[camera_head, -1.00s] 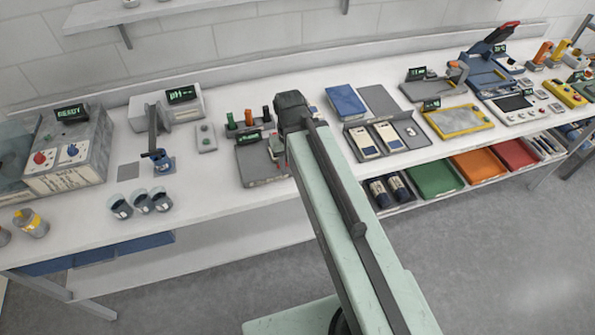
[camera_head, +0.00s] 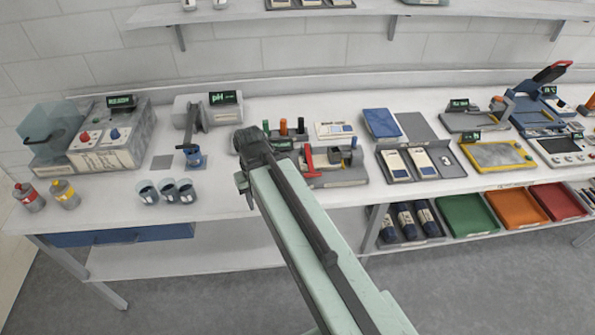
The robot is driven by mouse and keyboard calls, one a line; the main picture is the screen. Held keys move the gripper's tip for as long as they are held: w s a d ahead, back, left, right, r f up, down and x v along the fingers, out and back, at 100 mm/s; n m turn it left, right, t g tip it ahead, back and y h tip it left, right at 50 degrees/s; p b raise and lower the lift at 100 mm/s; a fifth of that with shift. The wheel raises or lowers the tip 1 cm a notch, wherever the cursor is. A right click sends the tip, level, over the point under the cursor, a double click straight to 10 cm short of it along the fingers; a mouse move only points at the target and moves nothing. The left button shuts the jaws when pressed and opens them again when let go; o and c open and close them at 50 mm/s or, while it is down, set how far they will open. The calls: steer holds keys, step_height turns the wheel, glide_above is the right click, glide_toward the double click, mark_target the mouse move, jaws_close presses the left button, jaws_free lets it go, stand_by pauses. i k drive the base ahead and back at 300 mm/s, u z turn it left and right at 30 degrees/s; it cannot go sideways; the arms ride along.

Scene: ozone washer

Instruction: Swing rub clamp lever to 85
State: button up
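A grey bench fixture (camera_head: 345,177) stands right of my arm's end, with a small display and an upright red lever (camera_head: 309,161) at its left. Another grey fixture (camera_head: 470,121) with a display and an orange-tipped handle stands further right. A blue press (camera_head: 535,112) with a raised red-tipped handle is at the far right. No label shows which one bears the rub clamp lever. My gripper (camera_head: 243,181) is at the dark end of my pale green arm, over the bench's front edge, left of the red lever and apart from it. Its fingers are mostly hidden, and nothing held is visible.
The white bench (camera_head: 110,205) runs across the view. Trays (camera_head: 467,214) sit on the lower shelf. A wall shelf (camera_head: 350,14) hangs above.

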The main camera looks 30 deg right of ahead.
mark_target(309, 158)
steer(key=u, duration=0.7)
steer(key=k, duration=1.65)
steer(key=z, duration=0.75)
steer(key=i, duration=1.5)
steer(key=u, duration=0.05)
